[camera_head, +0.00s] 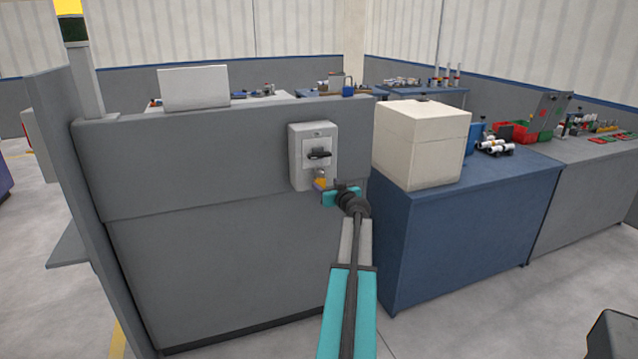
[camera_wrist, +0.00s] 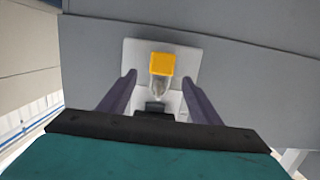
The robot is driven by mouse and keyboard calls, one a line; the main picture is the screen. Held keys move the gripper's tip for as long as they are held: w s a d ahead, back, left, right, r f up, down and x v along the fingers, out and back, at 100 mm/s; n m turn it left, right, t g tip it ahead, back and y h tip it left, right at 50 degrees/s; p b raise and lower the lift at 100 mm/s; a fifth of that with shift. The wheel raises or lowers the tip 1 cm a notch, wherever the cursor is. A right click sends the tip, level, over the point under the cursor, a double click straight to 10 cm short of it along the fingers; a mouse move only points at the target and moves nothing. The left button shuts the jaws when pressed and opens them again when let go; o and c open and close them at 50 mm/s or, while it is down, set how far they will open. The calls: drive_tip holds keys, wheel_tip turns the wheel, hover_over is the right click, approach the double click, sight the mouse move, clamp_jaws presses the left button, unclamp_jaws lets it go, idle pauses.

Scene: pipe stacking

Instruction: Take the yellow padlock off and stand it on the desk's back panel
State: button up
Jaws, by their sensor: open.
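The yellow padlock (camera_head: 320,184) hangs at the lower part of a light grey switch box (camera_head: 298,160) on the grey desk panel (camera_head: 215,150). In the wrist view the padlock (camera_wrist: 161,65) shows its yellow body, with its grey shackle toward my gripper. My gripper (camera_head: 328,190) is close to the padlock in the head view. In the wrist view the two fingers of my gripper (camera_wrist: 158,84) are apart, one on each side of the padlock, with gaps between. The switch box has a dark handle (camera_head: 318,154) above the padlock.
The panel's top edge (camera_head: 240,107) is mostly clear, with a white laptop-like panel (camera_head: 194,88) behind it. A white box (camera_head: 422,140) stands on a blue cabinet (camera_head: 460,225) just right of the switch box. Tables with small parts stand farther back.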

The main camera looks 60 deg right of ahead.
sight(321, 181)
idle(0.3)
drive_tip(key=shift+p+x, duration=0.85)
drive_tip(key=shift+x, duration=1.75)
drive_tip(key=shift+a, duration=0.1)
drive_tip(key=c, duration=1.2)
